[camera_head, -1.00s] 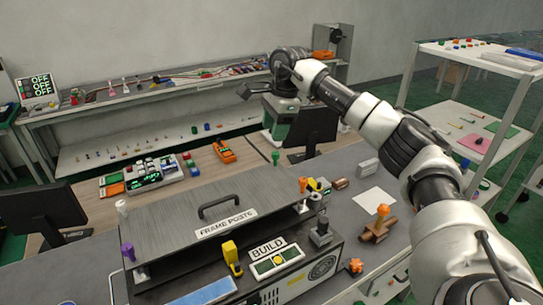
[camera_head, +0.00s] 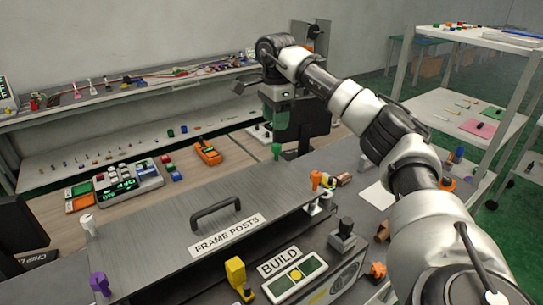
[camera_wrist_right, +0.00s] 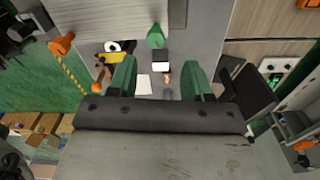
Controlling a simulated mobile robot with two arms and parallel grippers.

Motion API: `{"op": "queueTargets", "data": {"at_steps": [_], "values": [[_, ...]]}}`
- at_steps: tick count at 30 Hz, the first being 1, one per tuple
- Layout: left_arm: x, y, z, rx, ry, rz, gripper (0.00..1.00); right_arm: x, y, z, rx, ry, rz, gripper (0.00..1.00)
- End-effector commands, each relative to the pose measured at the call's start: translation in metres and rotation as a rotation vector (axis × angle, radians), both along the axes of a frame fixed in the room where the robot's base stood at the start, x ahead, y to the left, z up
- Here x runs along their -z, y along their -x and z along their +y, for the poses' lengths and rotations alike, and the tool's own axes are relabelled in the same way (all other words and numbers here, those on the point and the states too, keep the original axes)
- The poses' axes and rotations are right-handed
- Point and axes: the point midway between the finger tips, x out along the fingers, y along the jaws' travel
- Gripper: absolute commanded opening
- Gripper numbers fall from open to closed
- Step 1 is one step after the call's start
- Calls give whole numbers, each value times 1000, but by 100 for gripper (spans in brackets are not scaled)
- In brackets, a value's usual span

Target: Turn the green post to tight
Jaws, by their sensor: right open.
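The green post (camera_head: 276,150) stands upright at the far edge of the grey panel labelled FRAME POSTS (camera_head: 200,225). It also shows in the right wrist view (camera_wrist_right: 156,36), with a rounded wide end and narrowing shape. My right gripper (camera_head: 279,122) hangs above the post, pointing down, apart from it. In the right wrist view its two green fingers (camera_wrist_right: 158,78) are spread and nothing is between them. The post lies just beyond the fingertips there. I cannot tell how tight the post is. My left gripper is not in view.
Other posts stand around the panel: white (camera_head: 87,224), purple (camera_head: 100,283), orange (camera_head: 316,180). A dark handle (camera_head: 215,206) rises from the panel. A yellow lever (camera_head: 236,272) stands by the BUILD box (camera_head: 296,275).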

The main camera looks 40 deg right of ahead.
Motion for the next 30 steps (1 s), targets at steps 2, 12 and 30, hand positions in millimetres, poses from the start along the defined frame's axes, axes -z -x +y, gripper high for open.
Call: {"op": "queueTargets", "data": {"at_steps": [2, 12, 30], "values": [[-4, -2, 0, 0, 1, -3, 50, 8, 1, -1, 1, 1, 4, 50], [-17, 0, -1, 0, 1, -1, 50, 70, 2, -1, 0, 1, 5, 50], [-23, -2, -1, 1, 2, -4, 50, 102, 1, 0, 1, 0, 0, 48]]}}
